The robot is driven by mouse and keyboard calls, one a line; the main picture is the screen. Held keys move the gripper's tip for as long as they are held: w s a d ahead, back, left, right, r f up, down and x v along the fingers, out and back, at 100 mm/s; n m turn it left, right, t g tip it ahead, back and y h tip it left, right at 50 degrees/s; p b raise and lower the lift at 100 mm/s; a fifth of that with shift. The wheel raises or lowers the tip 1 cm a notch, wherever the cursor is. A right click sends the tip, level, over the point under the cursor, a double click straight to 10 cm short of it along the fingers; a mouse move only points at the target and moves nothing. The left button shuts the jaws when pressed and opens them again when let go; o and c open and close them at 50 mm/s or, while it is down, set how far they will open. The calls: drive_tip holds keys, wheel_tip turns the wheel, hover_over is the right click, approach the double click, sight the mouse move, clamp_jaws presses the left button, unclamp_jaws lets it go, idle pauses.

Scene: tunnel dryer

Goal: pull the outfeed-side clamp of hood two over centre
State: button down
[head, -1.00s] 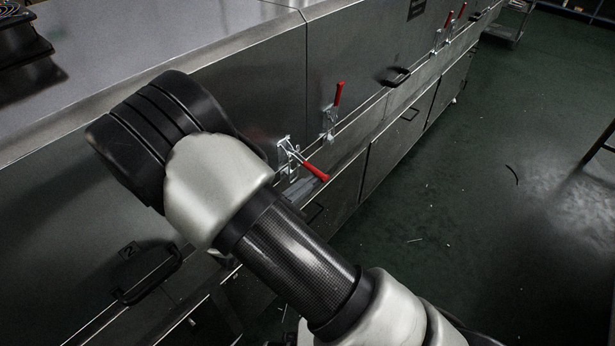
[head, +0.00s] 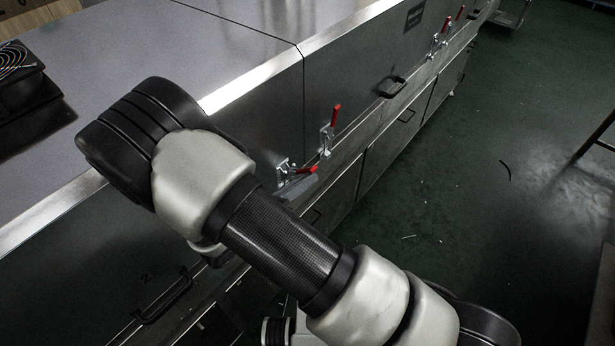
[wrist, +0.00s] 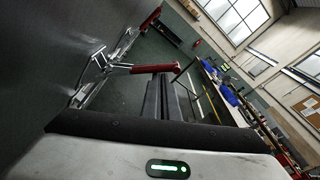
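The outfeed-side clamp of hood two (head: 283,174) is a bright metal toggle clamp left of the panel seam. Its red handle (head: 307,170) sticks out nearly level. The wrist view shows the clamp linkage (wrist: 96,66) at left, with the red handle (wrist: 152,68) lying across just beyond my fingertips. My gripper (wrist: 168,82) has its dark fingers side by side with only a thin gap, apparently shut and not around the handle. In the head view the grey fingers (head: 298,187) show just below the handle. I cannot tell whether they touch it. My arm hides the rest of the gripper.
Hood two's black handle (head: 163,296) is at lower left, by a faint 2. The neighbouring hood's clamp (head: 326,138) has its red handle upright, just right of the seam. Another black handle (head: 391,87) and more red clamps (head: 440,38) lie farther along. The green floor (head: 470,190) is open at right.

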drive_tip(key=shift+w+a+r+p, duration=0.2)
drive_tip(key=shift+a+r+p, duration=0.15)
drive_tip(key=shift+r, duration=0.35)
drive_tip(key=shift+a, duration=0.1)
